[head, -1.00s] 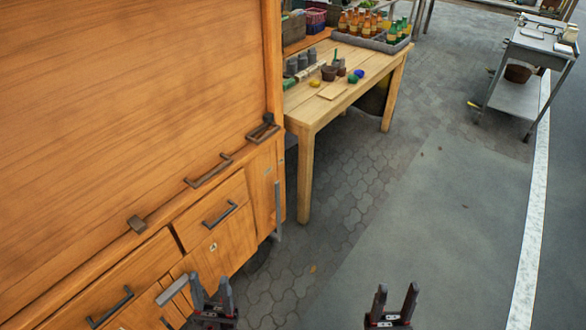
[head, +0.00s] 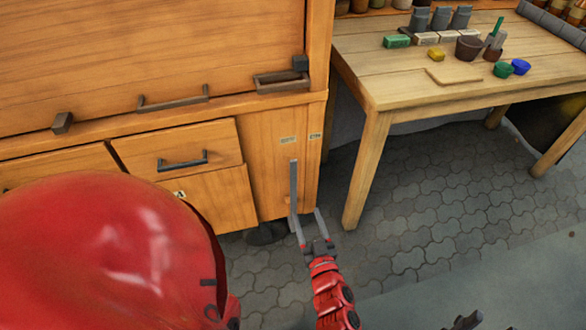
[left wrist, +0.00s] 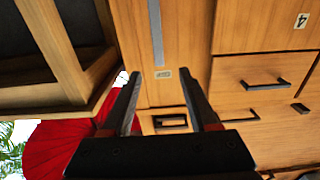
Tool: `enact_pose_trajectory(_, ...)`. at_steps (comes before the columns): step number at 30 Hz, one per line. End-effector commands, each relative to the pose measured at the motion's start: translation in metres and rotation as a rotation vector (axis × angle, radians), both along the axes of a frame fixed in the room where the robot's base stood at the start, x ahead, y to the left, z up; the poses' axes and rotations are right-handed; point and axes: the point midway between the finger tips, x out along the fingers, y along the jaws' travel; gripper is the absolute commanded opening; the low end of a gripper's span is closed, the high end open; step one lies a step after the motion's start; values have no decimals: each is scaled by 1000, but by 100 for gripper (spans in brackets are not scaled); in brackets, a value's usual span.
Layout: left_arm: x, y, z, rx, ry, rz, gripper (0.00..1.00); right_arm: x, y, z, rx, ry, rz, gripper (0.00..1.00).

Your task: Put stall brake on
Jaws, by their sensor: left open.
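The stall (head: 200,60) is a wooden cabinet on the left in the head view. A thin grey upright bar (head: 294,185), which looks like the brake lever, stands against its narrow right-hand front panel. The bar also shows in the left wrist view (left wrist: 156,32), ahead of the fingers. My left gripper (head: 305,213) is open and empty at the bar's lower end; whether it touches the bar is unclear. Its two dark fingers show in the left wrist view (left wrist: 162,88). Only dark fingertips of my right gripper (head: 464,321) show at the bottom edge.
A wooden table (head: 390,90) with pots and small blocks stands right of the stall; its front leg (head: 366,170) is near my left gripper. Drawers with dark handles (head: 182,162) are left of the bar. Paved floor (head: 420,220) is clear in front.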

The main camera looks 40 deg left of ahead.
Motion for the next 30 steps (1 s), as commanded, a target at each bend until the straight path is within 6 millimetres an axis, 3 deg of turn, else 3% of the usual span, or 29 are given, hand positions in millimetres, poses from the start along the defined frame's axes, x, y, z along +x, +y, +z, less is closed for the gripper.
enact_pose_trajectory(5, 12, 13, -5, -11, 13, 4, 60, 0, 0, -6, 0, 0, 0, 50)
enact_pose_trajectory(21, 91, 106, -5, -9, 9, 4, 60, 0, 0, -34, 0, 0, 0, 50)
enact_pose_trajectory(30, 113, 131, -3, -9, 11, 1, 60, 0, 0, -39, 0, 0, 0, 50)
